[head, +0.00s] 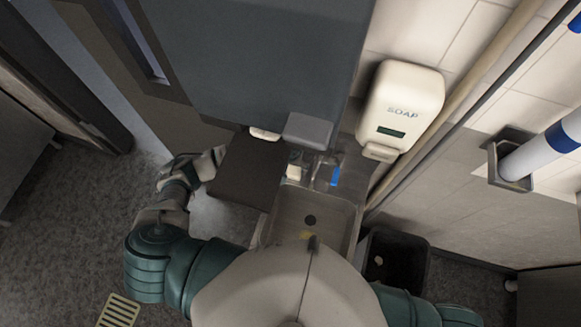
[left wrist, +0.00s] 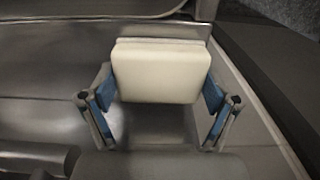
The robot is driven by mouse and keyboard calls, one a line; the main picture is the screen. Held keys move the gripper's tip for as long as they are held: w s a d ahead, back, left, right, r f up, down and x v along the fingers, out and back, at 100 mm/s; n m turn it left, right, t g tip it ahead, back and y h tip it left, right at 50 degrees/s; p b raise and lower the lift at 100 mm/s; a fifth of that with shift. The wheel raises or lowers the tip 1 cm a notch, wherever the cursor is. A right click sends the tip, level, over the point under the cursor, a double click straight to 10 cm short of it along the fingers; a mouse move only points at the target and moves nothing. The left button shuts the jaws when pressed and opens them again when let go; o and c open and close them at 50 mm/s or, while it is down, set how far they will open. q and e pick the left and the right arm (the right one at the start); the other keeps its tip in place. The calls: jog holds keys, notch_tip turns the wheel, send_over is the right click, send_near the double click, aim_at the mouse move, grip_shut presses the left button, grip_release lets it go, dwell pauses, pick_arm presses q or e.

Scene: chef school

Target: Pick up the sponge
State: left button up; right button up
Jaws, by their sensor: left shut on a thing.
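The sponge (left wrist: 162,72) is a cream-coloured block, seen in the left wrist view between the two blue-padded fingers of my left gripper (left wrist: 157,104). The gripper is shut on it, one pad at each side. In the head view my left arm passes behind a dark panel that hides most of the gripper. A small pale block beside the sink, likely the sponge (head: 293,173), shows past the panel's right edge. I cannot tell whether the sponge still touches the metal surface under it. My right gripper is not in view.
The metal sink (head: 283,215) lies in front of me. The dark panel (head: 245,172) overhangs its left side. A white soap dispenser (head: 405,100) hangs on the wall at right, above a dark bin (head: 408,258). A small blue thing (head: 335,177) is behind the basin.

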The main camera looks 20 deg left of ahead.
aim_at(290, 169)
pick_arm(q)
jog(key=shift+r, duration=0.5)
jog(key=shift+s+d+r+b, duration=0.1)
jog(key=shift+s+r+b, duration=0.2)
jog(key=shift+r, duration=0.35)
jog(key=shift+s+r+b, duration=0.15)
jog(key=shift+r+b, duration=0.25)
jog(key=shift+r, duration=0.2)
jog(key=s+d+r+b, duration=0.1)
jog(key=s+d+b, duration=0.1)
jog(key=s, duration=1.3)
jog(key=shift+r+b, duration=0.3)
jog(key=shift+b, duration=0.1)
